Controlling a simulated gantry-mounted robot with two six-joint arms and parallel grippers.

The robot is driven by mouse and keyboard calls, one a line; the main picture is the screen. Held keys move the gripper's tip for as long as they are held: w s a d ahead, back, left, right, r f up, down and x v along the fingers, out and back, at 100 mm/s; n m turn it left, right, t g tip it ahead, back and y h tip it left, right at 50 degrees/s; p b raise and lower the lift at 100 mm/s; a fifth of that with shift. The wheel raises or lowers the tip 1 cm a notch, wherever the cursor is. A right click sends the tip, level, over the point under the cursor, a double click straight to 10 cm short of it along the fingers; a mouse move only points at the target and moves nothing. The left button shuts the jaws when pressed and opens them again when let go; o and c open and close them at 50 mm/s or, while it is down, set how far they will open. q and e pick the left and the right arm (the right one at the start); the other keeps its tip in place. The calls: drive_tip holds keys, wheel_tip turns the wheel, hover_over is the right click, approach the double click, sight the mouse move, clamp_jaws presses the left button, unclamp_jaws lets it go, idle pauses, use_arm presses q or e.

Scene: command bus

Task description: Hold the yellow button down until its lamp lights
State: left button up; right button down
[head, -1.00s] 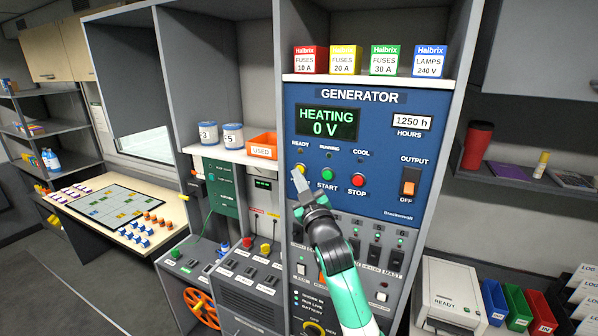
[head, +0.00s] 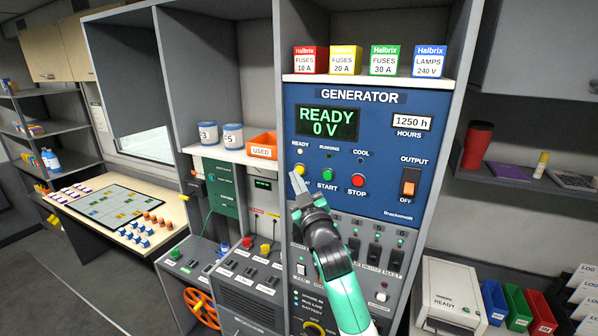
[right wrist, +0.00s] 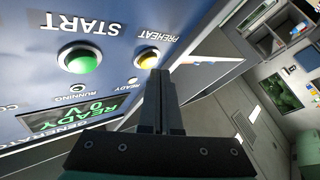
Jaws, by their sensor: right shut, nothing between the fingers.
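The yellow button (head: 299,168), labelled PREHEAT in the right wrist view (right wrist: 148,56), is on the blue generator panel (head: 310,209). The READY lamp (head: 300,152) above it glows pale yellow. The display (head: 327,122) reads "READY 0 V". My right gripper (head: 295,178) is shut and empty, its tips right by the yellow button and partly covering it. In the right wrist view the fingers (right wrist: 158,76) point at the button's edge; I cannot tell whether they touch it. My left gripper is not in view.
The green START button (head: 328,174) and red STOP button (head: 358,180) sit just right of the yellow one. The orange OUTPUT switch (head: 408,188) is farther right. A row of black breaker switches (head: 375,254) lies below. Fuse boxes (head: 345,60) stand on the shelf above.

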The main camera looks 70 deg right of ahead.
drive_tip(key=shift+a, duration=0.25)
drive_tip(key=shift+a, duration=2.5)
drive_tip(key=shift+w+a, duration=0.1)
